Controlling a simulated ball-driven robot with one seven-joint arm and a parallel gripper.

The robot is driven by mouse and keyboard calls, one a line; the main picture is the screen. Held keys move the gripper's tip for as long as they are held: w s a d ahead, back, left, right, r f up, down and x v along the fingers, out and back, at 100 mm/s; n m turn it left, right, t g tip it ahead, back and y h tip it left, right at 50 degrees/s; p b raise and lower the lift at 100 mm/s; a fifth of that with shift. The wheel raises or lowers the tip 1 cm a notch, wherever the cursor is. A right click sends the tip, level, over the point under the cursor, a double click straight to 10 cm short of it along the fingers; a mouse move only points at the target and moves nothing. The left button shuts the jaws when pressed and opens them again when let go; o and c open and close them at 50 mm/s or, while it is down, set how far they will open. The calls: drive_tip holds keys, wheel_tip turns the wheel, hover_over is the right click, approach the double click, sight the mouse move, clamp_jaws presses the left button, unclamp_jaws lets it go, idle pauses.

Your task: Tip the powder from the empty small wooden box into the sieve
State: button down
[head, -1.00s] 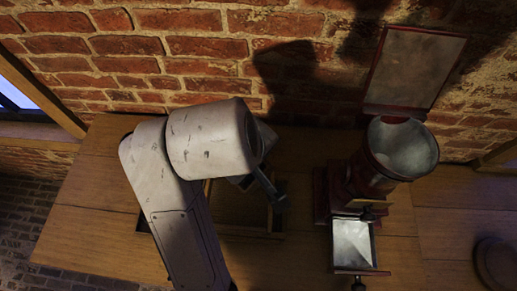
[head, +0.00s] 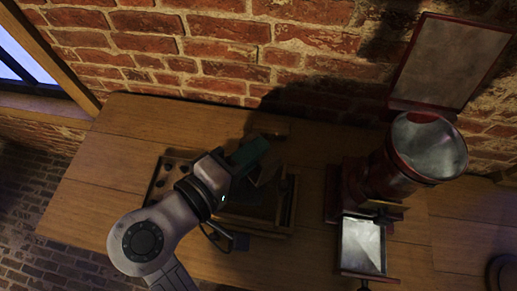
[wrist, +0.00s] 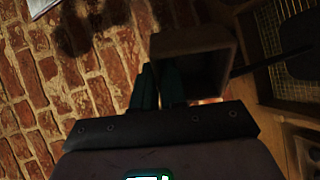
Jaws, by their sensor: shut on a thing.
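My gripper (wrist: 160,88) has teal fingers, closed on the wall of a small wooden box (wrist: 188,40) in the wrist view. The box's open mouth faces the wrist camera and its inside is dark; I cannot tell whether powder is in it. A wooden-framed wire mesh, which looks like the sieve (wrist: 268,42), lies at the right of the wrist view, apart from the box. In the head view my gripper (head: 248,153) is over the back of the table, near a wooden frame (head: 287,205).
A dark object with a thin handle (wrist: 262,62) crosses the mesh. A tray with round holes (head: 163,178) is left of my gripper. A dark red machine with a metal drum (head: 428,145) and a pale drawer (head: 362,245) stands right. The brick wall (head: 200,50) is close behind.

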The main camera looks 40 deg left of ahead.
drive_tip(key=shift+s+a+f+n+t+b, duration=0.15)
drive_tip(key=shift+s+t+b, duration=0.55)
drive_tip(key=shift+t+b, duration=0.7)
drive_tip(key=shift+s+a+f+n+t+b, duration=0.1)
drive_tip(key=shift+s+n+t+b, duration=0.15)
drive_tip(key=shift+s+t+b, duration=1)
drive_tip(key=shift+w+r+g+b, duration=0.1)
drive_tip(key=shift+w+g+b, duration=0.15)
drive_tip(key=shift+w+b, duration=0.25)
drive_tip(key=shift+w+r+p, duration=0.15)
drive_tip(key=shift+w+p, duration=0.05)
drive_tip(key=shift+p, duration=0.2)
